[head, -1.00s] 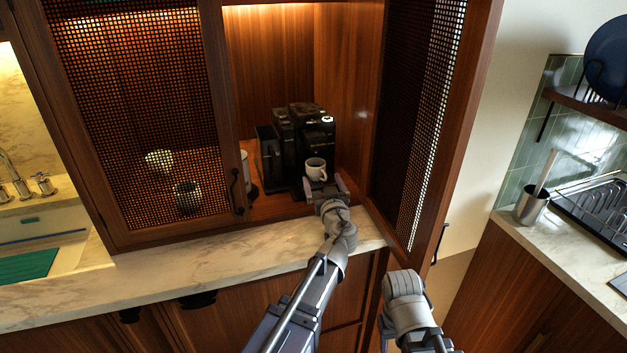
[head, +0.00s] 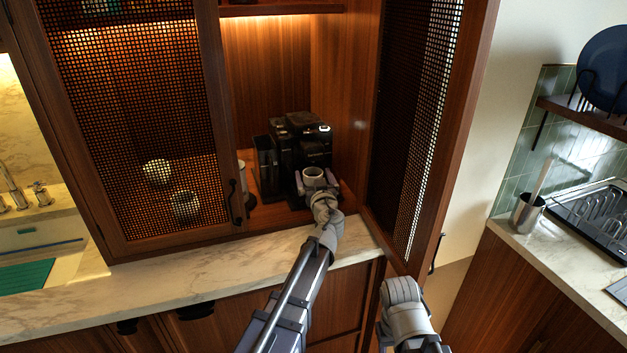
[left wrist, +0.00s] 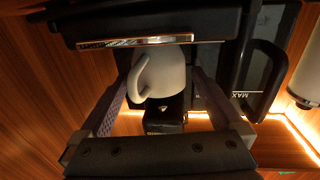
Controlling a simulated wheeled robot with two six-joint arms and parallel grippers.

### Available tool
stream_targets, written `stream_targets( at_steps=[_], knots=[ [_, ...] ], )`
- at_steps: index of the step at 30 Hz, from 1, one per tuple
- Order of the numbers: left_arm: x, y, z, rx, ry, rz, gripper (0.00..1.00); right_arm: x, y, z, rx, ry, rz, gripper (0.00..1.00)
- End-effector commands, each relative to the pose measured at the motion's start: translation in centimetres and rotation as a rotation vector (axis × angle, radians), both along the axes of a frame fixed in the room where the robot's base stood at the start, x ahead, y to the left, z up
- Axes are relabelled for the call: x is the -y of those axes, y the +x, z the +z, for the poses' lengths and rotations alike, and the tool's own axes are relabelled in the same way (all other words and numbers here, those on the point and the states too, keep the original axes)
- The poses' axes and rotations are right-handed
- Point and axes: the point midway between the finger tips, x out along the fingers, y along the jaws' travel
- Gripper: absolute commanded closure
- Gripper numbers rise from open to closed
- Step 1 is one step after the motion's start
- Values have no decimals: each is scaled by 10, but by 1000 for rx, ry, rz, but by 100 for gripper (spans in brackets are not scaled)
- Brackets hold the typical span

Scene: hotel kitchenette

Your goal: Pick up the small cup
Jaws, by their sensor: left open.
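The small white cup (head: 313,173) stands at the front of the black coffee machine (head: 300,143) inside the open cabinet. My left gripper (head: 318,184) is at the cup, and its fingers hide the cup's lower part in the head view. In the left wrist view the cup (left wrist: 165,72) lies between the two spread fingers of the left gripper (left wrist: 165,88), its handle toward the left finger. The jaws are open; whether a finger touches the cup, I cannot tell.
The open mesh door (head: 415,140) stands close on the right of my left arm. The closed mesh door (head: 140,130) is on the left, with cups behind it. A glass jug marked MAX (left wrist: 258,80) sits beside the machine. The marble counter (head: 200,270) in front is clear.

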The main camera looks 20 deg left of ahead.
Motion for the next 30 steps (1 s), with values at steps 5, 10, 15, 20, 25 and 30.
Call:
stream_targets(
  at_steps=[5, 10, 15, 20, 25, 30],
  knots=[
    [-5, 11, -1, 0, 0, 0, 0, 0, 0, -1, 0, 0, 0, 50],
    [-5, 10, -1, 0, 0, 0, 5, 0, 0, -1, 0, 0, 0, 50],
    [-5, 9, -1, 0, 0, 0, 24, 0, 0, -1, 0, 0, 0, 50],
    [-5, 9, -1, 0, 0, 0, 42, 0, 0, -1, 0, 0, 0, 50],
    [-5, 9, -1, 0, 0, 0, 61, 0, 0, -1, 0, 0, 0, 50],
    [-5, 9, -1, 0, 0, 0, 80, 0, 0, -1, 0, 0, 0, 50]
  ],
)
